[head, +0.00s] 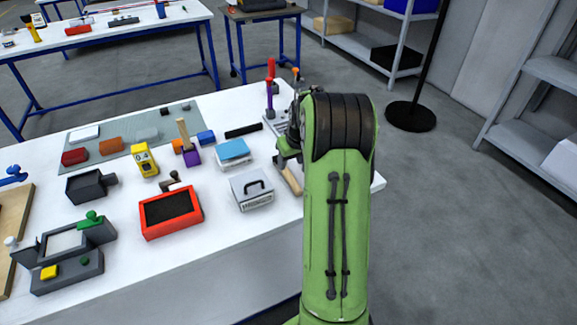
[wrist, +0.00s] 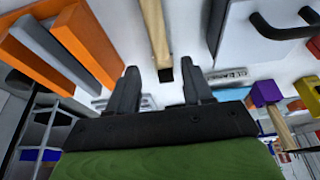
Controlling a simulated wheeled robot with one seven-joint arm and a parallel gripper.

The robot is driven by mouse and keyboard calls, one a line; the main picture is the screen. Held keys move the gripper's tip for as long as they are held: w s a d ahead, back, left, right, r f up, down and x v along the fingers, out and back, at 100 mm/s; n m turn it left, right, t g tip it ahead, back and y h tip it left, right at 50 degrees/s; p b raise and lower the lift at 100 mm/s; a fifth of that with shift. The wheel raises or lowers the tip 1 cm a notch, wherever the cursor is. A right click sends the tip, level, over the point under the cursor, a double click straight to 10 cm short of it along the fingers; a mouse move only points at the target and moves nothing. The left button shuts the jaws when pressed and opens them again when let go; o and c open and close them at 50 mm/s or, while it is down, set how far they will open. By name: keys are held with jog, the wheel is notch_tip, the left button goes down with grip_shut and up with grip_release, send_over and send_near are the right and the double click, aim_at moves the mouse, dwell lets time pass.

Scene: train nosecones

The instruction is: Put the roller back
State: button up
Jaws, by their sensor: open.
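My gripper (wrist: 159,78) is open, its two dark fingers apart in the wrist view. A pale wooden bar with a black end (wrist: 155,28) lies between and beyond the fingertips; I see no contact. In the head view a wooden piece (head: 291,179) shows on the table beside my green arm, partly hidden by it. I cannot tell for sure which thing is the roller. A small dark tool with a brown knob (head: 171,182) stands at the back edge of the red tray with a black inside (head: 171,211).
A white box with a black handle (head: 252,189) stands left of my arm; it also shows in the wrist view (wrist: 270,40). A purple block with a wooden handle (head: 190,150), a blue-topped box (head: 233,153) and a yellow device (head: 144,160) stand further left. Orange and grey slabs (wrist: 58,50) are near the gripper.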

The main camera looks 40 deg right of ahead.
jog(key=s+a+r+n, duration=0.1)
jog(key=s+a+r, duration=0.3)
jog(key=a+r, duration=0.5)
jog(key=s+a+r+n, duration=0.1)
jog(key=s+a+r, duration=0.4)
jog(key=a, duration=0.5)
jog(key=s+a+t, duration=0.1)
jog(key=s+a, duration=0.4)
jog(key=s, duration=0.2)
jog(key=s+a+n+y, duration=0.1)
jog(key=s+a, duration=0.4)
jog(key=s, duration=0.2)
jog(key=shift+s+a+t+p, duration=0.3)
jog(key=shift+s+t+p, duration=0.05)
jog(key=shift+s+t, duration=0.05)
jog(key=shift+r, duration=0.15)
